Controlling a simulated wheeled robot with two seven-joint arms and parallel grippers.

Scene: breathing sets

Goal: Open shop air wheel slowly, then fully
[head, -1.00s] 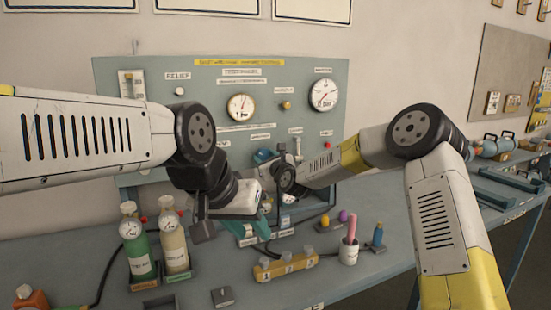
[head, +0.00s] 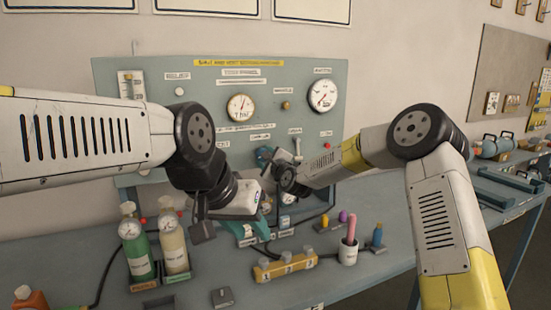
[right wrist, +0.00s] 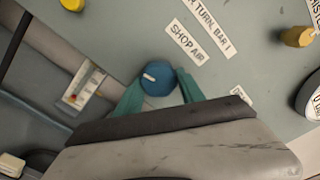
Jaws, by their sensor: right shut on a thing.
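The shop air wheel (right wrist: 157,79) is a round blue knob with a short white mark, beside the SHOP AIR label (right wrist: 187,43) in the right wrist view. My right gripper (right wrist: 160,86) has its teal fingers on either side of the wheel and is shut on it. In the head view the wheel (head: 263,153) shows only as a small blue patch by my right wrist. My left gripper (head: 246,232) hangs low in front of the panel, over the bench. Its teal fingers are small and partly hidden, so their opening is unclear.
The grey panel (head: 222,75) carries two round gauges, the left one (head: 241,106) and the right one (head: 322,95). Below stand green (head: 137,248) and cream (head: 174,248) bottles, a yellow block (head: 285,266) and a white cup (head: 348,254). The bench front is partly clear.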

